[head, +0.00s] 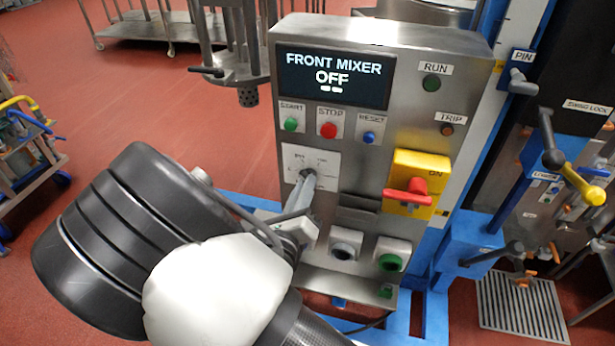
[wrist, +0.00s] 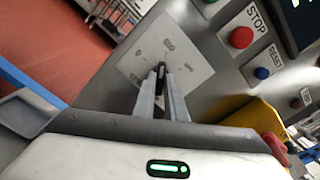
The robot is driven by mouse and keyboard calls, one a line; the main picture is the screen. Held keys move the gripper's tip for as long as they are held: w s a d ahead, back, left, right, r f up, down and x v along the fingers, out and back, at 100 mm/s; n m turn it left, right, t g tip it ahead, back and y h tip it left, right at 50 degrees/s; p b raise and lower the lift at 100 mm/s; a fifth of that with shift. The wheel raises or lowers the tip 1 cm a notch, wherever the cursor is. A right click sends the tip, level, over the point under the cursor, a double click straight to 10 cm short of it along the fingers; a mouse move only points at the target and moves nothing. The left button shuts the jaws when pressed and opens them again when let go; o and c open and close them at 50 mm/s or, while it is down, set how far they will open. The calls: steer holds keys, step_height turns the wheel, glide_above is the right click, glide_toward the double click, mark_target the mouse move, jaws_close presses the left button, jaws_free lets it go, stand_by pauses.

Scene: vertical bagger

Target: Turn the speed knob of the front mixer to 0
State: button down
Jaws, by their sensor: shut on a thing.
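The front mixer's control panel (head: 350,226) is a grey metal box, and its display (head: 333,78) reads "FRONT MIXER OFF". The speed knob (head: 306,174) is a small dark knob on a pale dial plate (head: 325,160) below the start button. It also shows in the wrist view (wrist: 161,68) on its dial plate (wrist: 185,60). My gripper (wrist: 161,75) has its two fingertips closed on the knob; it shows in the head view (head: 308,180) too, coming from below. The fingers cover part of the knob, and I cannot read its setting.
Green start (head: 291,124), red stop (head: 328,130) and blue reset (head: 369,137) buttons sit just above the dial. A red handle on a yellow plate (head: 433,166) is to the right. Open red floor (head: 150,95) lies to the left.

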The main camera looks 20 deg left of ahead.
steer(key=shift+n+p, duration=0.35)
steer(key=shift+n, duration=0.15)
steer(key=shift+r, duration=0.1)
steer(key=n+p, duration=0.2)
steer(key=shift+n, duration=0.3)
steer(key=shift+p, duration=0.45)
steer(key=n+p, duration=0.4)
steer(key=n, duration=0.3)
steer(key=c, duration=1.6)
jaws_free()
steer(key=shift+c, duration=0.2)
